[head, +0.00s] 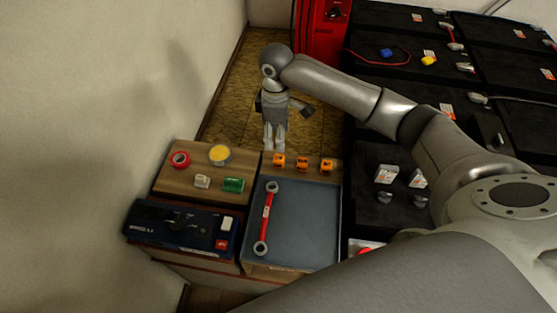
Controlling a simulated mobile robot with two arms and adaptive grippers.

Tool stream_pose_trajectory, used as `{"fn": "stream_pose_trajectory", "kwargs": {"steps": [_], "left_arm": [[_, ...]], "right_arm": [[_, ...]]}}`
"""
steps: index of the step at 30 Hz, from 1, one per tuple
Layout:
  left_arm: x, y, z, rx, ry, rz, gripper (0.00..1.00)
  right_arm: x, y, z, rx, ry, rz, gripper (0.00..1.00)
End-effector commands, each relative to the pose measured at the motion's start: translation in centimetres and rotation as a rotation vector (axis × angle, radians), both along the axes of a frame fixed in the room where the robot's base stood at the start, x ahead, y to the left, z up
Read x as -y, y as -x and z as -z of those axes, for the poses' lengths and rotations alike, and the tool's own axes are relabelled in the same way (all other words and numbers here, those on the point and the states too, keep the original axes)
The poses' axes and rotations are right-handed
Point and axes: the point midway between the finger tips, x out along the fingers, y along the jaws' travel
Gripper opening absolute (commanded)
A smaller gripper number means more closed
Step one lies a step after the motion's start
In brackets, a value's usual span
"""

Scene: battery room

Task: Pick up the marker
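I cannot make out a marker in the head view. My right arm comes in from the right, and its gripper (274,143) points down over the brown floor strip behind the workbench. It is apart from the items on the bench, and I see nothing clearly held in it. Its fingers are small and seen at an angle, so I cannot tell whether they are open or shut. My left gripper is not in view.
A grey tray (310,225) holds a red-handled wrench (267,217). Orange pieces (303,164) line its back edge. A wooden board (172,185) bears red tape (180,159), a yellow-topped round item (220,154) and a green block (233,185). A blue device (180,229) stands in front. Black batteries (390,155) fill the right.

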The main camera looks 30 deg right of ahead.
Motion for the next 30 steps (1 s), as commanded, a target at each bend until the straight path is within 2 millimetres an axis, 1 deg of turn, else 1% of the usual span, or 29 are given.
{"fn": "stream_pose_trajectory", "kwargs": {"steps": [1, 4, 9, 17, 21, 24, 27, 30], "left_arm": [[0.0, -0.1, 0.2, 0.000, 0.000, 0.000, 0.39], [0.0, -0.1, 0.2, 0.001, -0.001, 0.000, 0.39], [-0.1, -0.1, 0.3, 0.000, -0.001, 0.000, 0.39], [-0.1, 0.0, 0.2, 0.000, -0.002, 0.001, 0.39], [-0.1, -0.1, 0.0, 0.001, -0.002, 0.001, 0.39], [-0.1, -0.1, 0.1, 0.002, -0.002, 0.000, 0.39], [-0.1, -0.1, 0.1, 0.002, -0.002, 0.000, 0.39], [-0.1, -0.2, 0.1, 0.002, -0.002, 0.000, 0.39]], "right_arm": [[0.0, 0.0, 0.5, -0.001, 0.000, 0.000, 0.54], [0.0, 0.1, 1.8, -0.004, 0.000, -0.001, 0.54], [0.0, 0.1, 4.4, -0.002, 0.000, 0.000, 0.54], [0.1, 0.4, 6.5, -0.003, 0.000, 0.000, 0.54], [0.3, 0.9, 8.7, -0.004, 0.002, -0.001, 0.54], [0.2, 0.8, 10.1, -0.002, 0.001, 0.000, 0.54], [0.2, 0.8, 10.8, -0.001, 0.001, -0.001, 0.54], [0.2, 0.8, 10.9, -0.001, 0.001, -0.001, 0.54]]}}
